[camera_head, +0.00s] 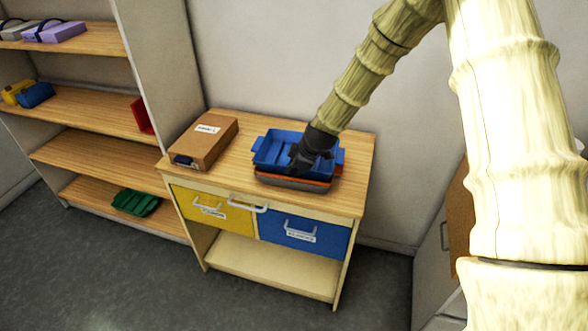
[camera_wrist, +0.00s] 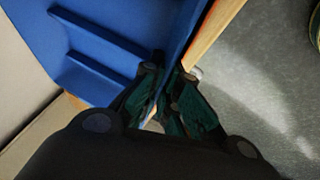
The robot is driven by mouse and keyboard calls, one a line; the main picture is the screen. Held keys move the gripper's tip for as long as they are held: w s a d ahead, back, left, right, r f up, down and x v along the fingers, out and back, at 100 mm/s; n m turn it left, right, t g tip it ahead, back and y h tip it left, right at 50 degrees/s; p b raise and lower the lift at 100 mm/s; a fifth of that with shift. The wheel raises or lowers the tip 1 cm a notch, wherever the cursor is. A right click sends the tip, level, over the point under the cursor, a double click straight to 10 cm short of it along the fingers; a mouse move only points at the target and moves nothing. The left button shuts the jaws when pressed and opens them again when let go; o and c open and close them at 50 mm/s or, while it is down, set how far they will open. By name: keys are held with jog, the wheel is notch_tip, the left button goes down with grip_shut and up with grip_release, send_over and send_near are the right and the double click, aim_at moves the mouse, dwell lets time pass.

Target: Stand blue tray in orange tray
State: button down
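The blue tray (camera_head: 272,151) is over the orange tray (camera_head: 318,187) on the small wooden-topped cabinet. Only a thin orange strip shows below the blue tray, with a grey layer under it. Whether the blue tray rests on the orange one or is held just above it, I cannot tell. My gripper (camera_head: 303,158) is at the blue tray's right front side. In the wrist view, my gripper (camera_wrist: 167,95) has its fingers close together on the wall of the blue tray (camera_wrist: 90,45), one on each side. The orange tray's inside is hidden.
A brown box (camera_head: 203,141) lies left of the trays on the cabinet top (camera_head: 240,165). Yellow (camera_head: 212,207) and blue (camera_head: 303,234) drawers are below. A shelf unit (camera_head: 90,105) with several items stands at left. A wall is behind the cabinet.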

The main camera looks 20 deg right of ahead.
jog(key=c, duration=1.6)
grip_release()
jog(key=shift+s+f, duration=0.1)
jog(key=shift+c, duration=0.2)
